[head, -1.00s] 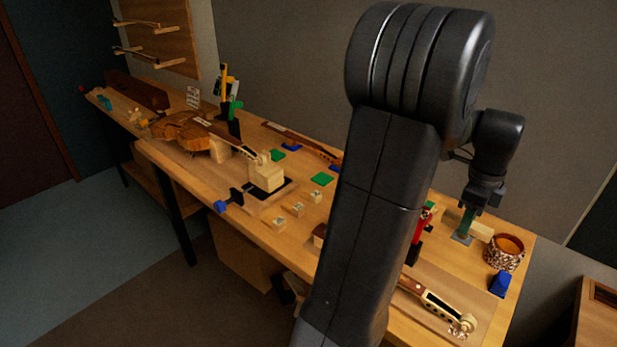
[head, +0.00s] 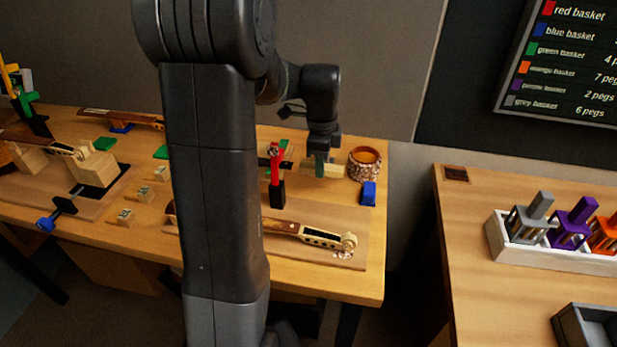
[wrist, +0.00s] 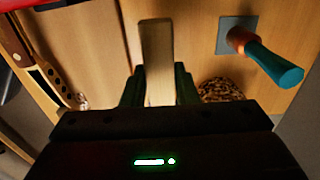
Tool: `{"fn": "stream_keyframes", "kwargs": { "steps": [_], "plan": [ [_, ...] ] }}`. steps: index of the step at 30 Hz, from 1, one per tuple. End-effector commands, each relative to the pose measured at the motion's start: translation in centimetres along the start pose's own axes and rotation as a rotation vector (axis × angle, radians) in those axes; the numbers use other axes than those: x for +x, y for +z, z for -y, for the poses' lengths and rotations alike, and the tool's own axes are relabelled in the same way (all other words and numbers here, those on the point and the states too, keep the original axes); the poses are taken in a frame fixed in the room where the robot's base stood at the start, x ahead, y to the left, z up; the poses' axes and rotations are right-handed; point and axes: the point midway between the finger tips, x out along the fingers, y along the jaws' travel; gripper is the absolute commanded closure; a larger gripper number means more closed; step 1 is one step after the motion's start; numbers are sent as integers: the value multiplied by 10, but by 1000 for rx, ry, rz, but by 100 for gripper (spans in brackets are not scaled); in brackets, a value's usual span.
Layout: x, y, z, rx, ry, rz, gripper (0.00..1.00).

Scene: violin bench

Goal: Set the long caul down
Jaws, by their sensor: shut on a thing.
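My gripper (head: 321,165) is at the back right of the workbench, left of the speckled round pot. In the wrist view my gripper (wrist: 159,88) is shut on the long caul (wrist: 157,50), a pale straight wooden bar that points away between the dark green jaws. In the head view a pale part of the caul (head: 333,171) shows beside the jaws, low over the bench. I cannot tell whether its underside touches the bench top.
The speckled pot (head: 364,166) and a blue block (head: 368,194) stand close on the right. A red clamp (head: 276,178) and a violin neck (head: 310,234) are nearer. The wrist view shows a teal-handled tool (wrist: 270,60) by a grey square plate (wrist: 225,34).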

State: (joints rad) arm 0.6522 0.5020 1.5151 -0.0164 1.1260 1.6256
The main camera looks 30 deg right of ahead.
Motion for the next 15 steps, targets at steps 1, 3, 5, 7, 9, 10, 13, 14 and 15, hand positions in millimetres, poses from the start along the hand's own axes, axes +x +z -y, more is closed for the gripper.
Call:
{"fn": "stream_keyframes", "kwargs": {
  "steps": [1,3,5,7,9,10,13,14,15],
  "plan": [
    [9,0,-1,0,4,0,96],
    [18,0,0,0,2,0,96],
    [22,0,0,0,1,0,96],
    [26,0,0,0,0,0,96],
    [33,0,0,0,2,0,96],
    [37,0,-1,0,2,0,96],
    [53,1,0,0,3,0,96],
    [56,1,0,0,2,0,96],
    [60,1,0,0,1,0,96]
  ]
}}
